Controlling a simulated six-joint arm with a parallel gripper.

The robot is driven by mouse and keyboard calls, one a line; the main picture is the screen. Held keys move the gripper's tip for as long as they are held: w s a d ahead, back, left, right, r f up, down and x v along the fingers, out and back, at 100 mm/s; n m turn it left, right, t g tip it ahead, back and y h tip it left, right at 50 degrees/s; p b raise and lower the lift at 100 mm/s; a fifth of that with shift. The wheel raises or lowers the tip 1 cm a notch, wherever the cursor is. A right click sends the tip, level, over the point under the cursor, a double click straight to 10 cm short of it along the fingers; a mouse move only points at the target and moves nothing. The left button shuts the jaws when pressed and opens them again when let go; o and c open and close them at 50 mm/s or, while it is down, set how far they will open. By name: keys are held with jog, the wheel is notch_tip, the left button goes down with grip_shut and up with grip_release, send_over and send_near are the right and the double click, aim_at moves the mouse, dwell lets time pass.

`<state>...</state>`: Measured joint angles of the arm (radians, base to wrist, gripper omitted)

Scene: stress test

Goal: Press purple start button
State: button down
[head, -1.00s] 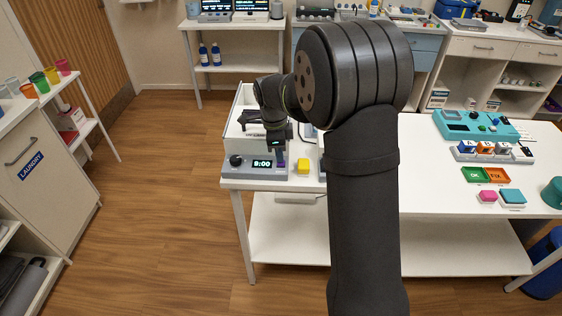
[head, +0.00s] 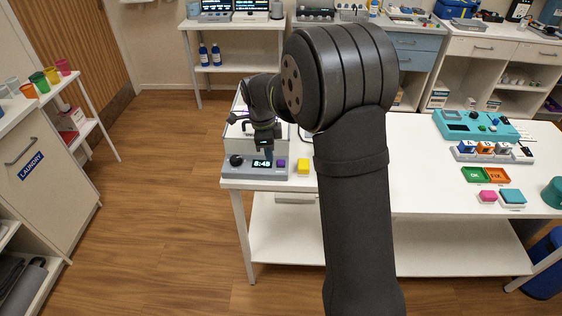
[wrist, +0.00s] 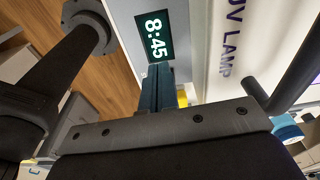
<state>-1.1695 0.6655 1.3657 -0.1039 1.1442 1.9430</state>
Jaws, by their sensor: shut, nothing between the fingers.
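The purple button (head: 281,163) sits on the front panel of the grey and white device (head: 229,172), just right of its lit display (head: 262,163), which reads 8:45. My gripper (head: 267,151) is shut and empty, pointing down over the panel at the display's top edge, left of the purple button. Whether it touches the panel I cannot tell. In the wrist view my shut fingers (wrist: 157,85) are beside the end of the display (wrist: 157,37), and the purple button is hidden there.
A black knob (head: 236,160) is left of the display. A yellow block (head: 303,167) stands just right of the device. The white box behind the panel is marked UV LAMP (wrist: 235,35). My arm hides part of the table (head: 430,195).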

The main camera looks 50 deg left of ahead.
notch_tip(320, 180, up, 17)
jog(key=s+a, duration=0.1)
jog(key=shift+s+r, duration=0.15)
dwell(0.7)
send_over(278, 162)
jog(key=s+a, duration=0.2)
notch_tip(278, 162, down, 15)
jog(key=shift+w+d+f, duration=0.1)
jog(key=shift+w+d+r, duration=0.8)
jog(key=shift+w+r, duration=0.1)
jog(key=shift+r, duration=0.65)
